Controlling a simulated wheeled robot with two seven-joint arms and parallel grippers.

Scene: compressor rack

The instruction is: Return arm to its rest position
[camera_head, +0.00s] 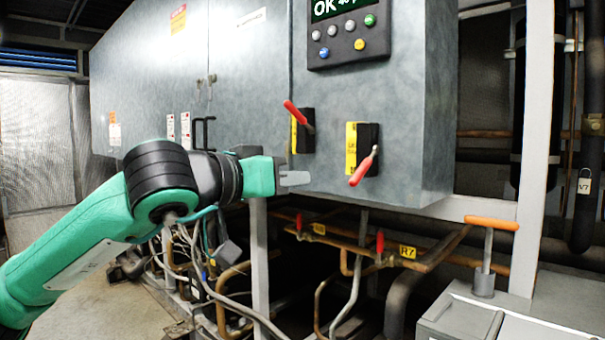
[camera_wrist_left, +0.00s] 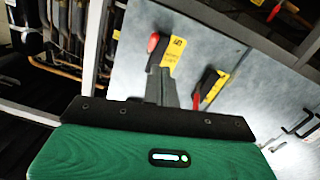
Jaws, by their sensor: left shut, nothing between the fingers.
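My left arm (camera_head: 85,235), green and black, comes in from the left in the head view. My left gripper (camera_head: 296,178) is shut and empty, with its grey fingertips pointing right, in front of the grey cabinet and below the left red-handled switch (camera_head: 300,118). The right red-handled switch (camera_head: 364,166) is to the right of the fingertips. In the left wrist view my gripper's shut fingers (camera_wrist_left: 160,86) show near the two switches, with a red handle (camera_wrist_left: 153,42) just beyond them. Contact with the cabinet cannot be told. My right gripper is not in view.
The grey cabinet (camera_head: 245,110) carries a panel with a display reading OK (camera_head: 345,30). Copper pipes (camera_head: 430,258) with red valve handles run below it. An orange T-handle (camera_head: 490,223) stands at the right above a grey box (camera_head: 460,322). Floor (camera_head: 95,305) shows at lower left.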

